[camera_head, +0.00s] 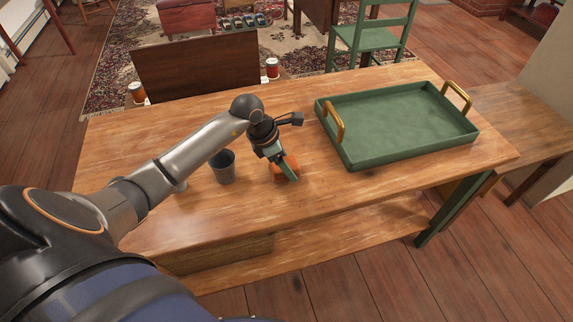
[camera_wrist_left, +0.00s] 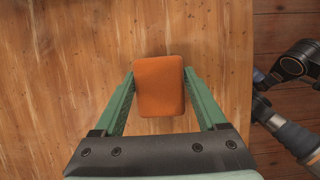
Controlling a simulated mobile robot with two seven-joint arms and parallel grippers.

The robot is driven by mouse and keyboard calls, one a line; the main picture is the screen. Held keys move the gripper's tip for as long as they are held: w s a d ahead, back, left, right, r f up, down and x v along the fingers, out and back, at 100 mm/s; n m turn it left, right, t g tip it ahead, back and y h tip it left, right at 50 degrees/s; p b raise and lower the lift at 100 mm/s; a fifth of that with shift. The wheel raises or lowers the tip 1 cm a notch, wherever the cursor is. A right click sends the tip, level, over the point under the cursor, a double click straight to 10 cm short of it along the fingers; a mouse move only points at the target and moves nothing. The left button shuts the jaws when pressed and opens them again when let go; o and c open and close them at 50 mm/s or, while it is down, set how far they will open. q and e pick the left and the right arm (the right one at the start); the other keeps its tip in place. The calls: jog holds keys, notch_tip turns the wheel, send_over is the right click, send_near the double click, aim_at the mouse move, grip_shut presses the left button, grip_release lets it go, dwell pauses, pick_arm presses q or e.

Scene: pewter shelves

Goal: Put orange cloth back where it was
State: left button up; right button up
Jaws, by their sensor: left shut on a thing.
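The orange cloth (camera_head: 279,173) is a small folded block near the front middle of the wooden table (camera_head: 340,205). In the left wrist view the cloth (camera_wrist_left: 160,86) sits between the two green fingers. My left gripper (camera_head: 285,170) points down and is shut on it. The cloth is at or just above the table top; I cannot tell if it touches the wood. The gripper hides part of it in the head view. My right gripper cannot be made out, though dark and grey arm links show at the right edge of the left wrist view.
A dark grey cup (camera_head: 223,168) stands just left of the gripper, close to my left forearm. A large green tray (camera_head: 347,153) with two tan handles stands at the right of the table and looks empty.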

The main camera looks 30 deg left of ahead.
pick_arm(q)
jog(key=shift+f, duration=0.35)
jog(key=shift+f, duration=0.15)
jog(key=o, duration=1.2)
jog(key=shift+o, duration=0.2)
jog(key=shift+a+r, duration=0.15)
jog(key=shift+r, duration=0.35)
jog(key=v, duration=1.1)
jog(key=shift+s+r+p, duration=0.15)
jog(key=shift+p, duration=0.3)
